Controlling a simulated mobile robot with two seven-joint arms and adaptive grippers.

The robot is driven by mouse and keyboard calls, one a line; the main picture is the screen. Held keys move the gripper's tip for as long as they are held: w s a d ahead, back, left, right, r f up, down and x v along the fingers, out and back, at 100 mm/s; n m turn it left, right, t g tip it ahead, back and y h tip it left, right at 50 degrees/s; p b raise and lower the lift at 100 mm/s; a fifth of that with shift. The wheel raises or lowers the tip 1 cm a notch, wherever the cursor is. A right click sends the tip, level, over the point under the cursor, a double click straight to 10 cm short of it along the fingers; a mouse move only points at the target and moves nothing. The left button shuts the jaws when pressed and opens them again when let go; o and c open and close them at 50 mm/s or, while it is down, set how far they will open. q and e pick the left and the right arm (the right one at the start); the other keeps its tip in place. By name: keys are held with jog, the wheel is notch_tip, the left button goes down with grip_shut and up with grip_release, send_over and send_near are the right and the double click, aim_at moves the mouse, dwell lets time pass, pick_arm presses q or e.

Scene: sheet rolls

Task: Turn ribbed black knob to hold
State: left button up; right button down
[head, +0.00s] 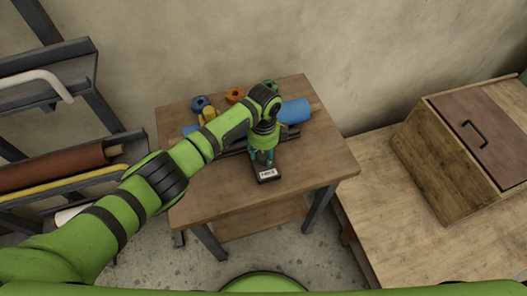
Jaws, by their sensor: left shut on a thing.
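My left gripper (262,158) is at the end of the green arm that comes in from the left. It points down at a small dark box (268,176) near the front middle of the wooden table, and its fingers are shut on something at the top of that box. The box carries a white label with dark print too small to read. The ribbed black knob cannot be made out; the gripper covers that spot. My right gripper is not in view.
On the table (205,180), a blue roll (293,111), an orange ring (235,95) and a blue ring (201,103) lie behind my arm. A rack with a brown roll (55,166) stands left. A wooden box (470,145) sits right. The table's front is clear.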

aim_at(264, 155)
pick_arm(q)
jog(key=o, duration=1.2)
jog(key=shift+s+f, duration=0.1)
jog(key=shift+c, duration=0.2)
jog(key=shift+r, duration=0.2)
jog(key=shift+r, duration=0.3)
notch_tip(264, 155, up, 11)
